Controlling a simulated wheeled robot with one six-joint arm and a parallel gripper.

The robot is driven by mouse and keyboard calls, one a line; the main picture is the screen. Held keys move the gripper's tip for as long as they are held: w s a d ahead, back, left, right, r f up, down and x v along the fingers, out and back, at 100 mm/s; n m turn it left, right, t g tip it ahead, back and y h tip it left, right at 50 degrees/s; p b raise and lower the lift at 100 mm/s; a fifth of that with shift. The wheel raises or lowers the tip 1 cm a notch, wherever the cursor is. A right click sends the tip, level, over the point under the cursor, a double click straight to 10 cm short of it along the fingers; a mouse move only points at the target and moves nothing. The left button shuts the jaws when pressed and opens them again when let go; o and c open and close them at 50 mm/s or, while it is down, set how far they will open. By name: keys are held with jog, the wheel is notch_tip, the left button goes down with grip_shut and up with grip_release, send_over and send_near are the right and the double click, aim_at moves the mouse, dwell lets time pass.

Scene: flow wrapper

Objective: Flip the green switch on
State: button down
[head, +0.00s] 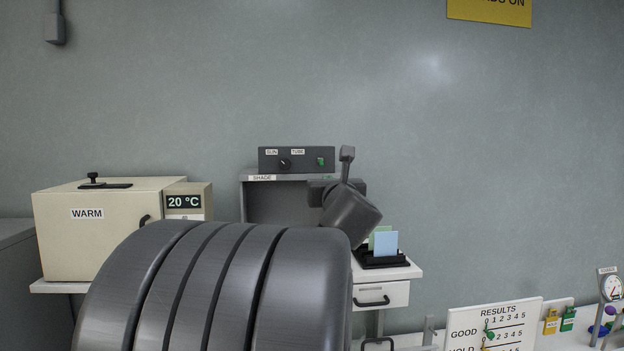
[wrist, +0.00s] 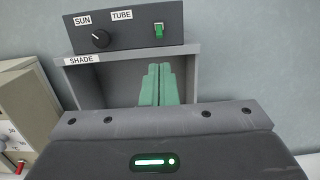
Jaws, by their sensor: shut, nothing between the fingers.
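The green switch (head: 320,161) is on the front of a dark control box (head: 290,158), under the right part of its label strip. In the wrist view the switch (wrist: 159,32) sits right of the TUBE label, with its position too small to tell. My gripper (head: 347,153) points up just right of the box in the head view. In the wrist view its fingers (wrist: 158,68) are shut together and empty, below the switch and apart from it, in front of the SHADE cabinet opening.
A black knob (wrist: 100,39) sits left of the switch near the SUN label. The box rests on the grey SHADE cabinet (head: 262,178). A beige WARM box (head: 110,235) stands left, and a black holder with cards (head: 383,245) stands right.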

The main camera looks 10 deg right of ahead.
aim_at(320, 170)
jog(key=w, duration=0.3)
jog(key=w+p, duration=0.1)
jog(key=w, duration=0.2)
jog(key=w+p, duration=0.1)
jog(key=w, duration=0.2)
jog(key=shift+r, duration=0.35)
